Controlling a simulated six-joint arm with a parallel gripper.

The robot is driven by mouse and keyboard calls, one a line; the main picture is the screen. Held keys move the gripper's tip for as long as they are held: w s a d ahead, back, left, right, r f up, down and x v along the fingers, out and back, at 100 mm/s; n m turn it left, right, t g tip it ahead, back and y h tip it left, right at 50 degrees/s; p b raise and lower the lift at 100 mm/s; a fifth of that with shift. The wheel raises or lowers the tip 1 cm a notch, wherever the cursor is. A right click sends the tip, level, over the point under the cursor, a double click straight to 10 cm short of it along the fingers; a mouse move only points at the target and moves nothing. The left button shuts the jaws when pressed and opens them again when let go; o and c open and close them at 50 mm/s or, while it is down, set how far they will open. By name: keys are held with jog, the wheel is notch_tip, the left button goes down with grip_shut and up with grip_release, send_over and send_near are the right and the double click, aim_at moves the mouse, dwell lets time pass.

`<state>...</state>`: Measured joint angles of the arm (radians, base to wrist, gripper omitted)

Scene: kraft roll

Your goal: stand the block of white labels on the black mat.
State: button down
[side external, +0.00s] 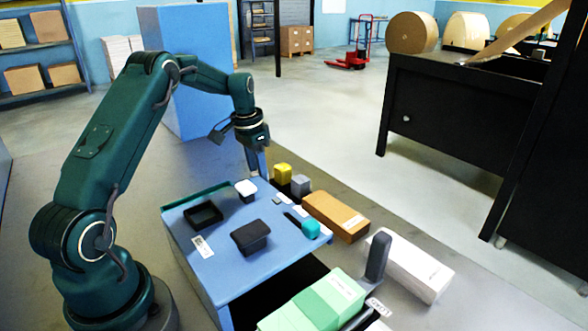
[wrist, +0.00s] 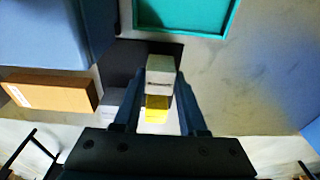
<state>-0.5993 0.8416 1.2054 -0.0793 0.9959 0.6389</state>
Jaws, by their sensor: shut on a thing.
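My gripper (wrist: 157,76) is shut on the block of white labels (wrist: 160,68), a small off-white block with a dark line across its face. In the wrist view the block sits between the fingertips. A dark flat patch, the black mat (wrist: 118,62), lies beyond and beside it on the floor. Whether the block touches the mat I cannot tell. In the side view my gripper (side external: 257,165) points down just behind the blue table's far edge, and the table hides the fingertips and most of the mat.
A yellow block (side external: 283,172) and a grey block (side external: 300,185) stand close to my gripper. A brown box (side external: 335,215) lies nearby. The blue table (side external: 200,265) bears several small dark items. A green tray (wrist: 232,20) lies beyond the mat. Floor right of the mat is clear.

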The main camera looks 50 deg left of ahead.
jog(key=shift+f, duration=0.35)
dwell(0.3)
jog(key=shift+c, duration=1.9)
grip_release()
